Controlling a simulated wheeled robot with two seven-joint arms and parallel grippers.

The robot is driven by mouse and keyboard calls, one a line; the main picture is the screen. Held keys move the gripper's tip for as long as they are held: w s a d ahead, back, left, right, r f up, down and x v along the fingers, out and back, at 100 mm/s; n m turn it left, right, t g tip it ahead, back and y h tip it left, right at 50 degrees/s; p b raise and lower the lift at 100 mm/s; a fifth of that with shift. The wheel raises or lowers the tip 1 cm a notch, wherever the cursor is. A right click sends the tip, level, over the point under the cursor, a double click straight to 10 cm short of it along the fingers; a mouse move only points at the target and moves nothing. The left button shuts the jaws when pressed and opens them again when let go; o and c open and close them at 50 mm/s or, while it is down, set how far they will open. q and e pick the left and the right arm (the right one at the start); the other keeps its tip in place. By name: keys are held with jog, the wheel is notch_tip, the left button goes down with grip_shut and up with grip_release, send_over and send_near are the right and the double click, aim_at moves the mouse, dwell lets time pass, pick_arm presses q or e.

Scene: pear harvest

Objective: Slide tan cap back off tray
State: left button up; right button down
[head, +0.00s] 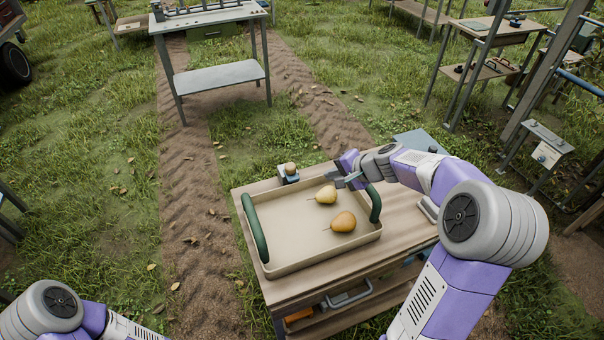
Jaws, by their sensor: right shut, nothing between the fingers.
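The tan tray (290,232) with two green handles sits on the wooden table. Two yellow pears lie in it, one farther back (326,195) and one nearer (343,221). A small tan cap (290,168) shows on a blue-grey block at the tray's back edge; I cannot tell whether it touches the rim. My right gripper (339,181) is shut and empty, over the tray's back right, to the right of the cap and close to the farther pear. My left gripper is out of view; only part of its arm shows at the bottom left.
The wooden table (395,240) has bare room right of the tray. A grey-blue plate (418,141) lies at its back right. A lower shelf holds tools. Another table (210,20) stands farther back on the grass.

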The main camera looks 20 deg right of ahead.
jog(key=b, duration=0.2)
send_near(295, 173)
jog(key=f, duration=0.4)
jog(key=shift+w+a+f, duration=0.1)
jog(key=shift+w+a, duration=0.2)
jog(key=shift+w, duration=0.05)
jog(key=shift+w+a+p, duration=0.2)
jog(key=shift+w+p, duration=0.1)
jog(key=shift+w, duration=0.25)
jog(key=shift+w+a+p, duration=0.25)
jog(key=shift+w, duration=0.3)
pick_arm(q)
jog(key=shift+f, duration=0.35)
pick_arm(e)
jog(key=shift+w+a, duration=0.2)
jog(key=shift+w, duration=0.3)
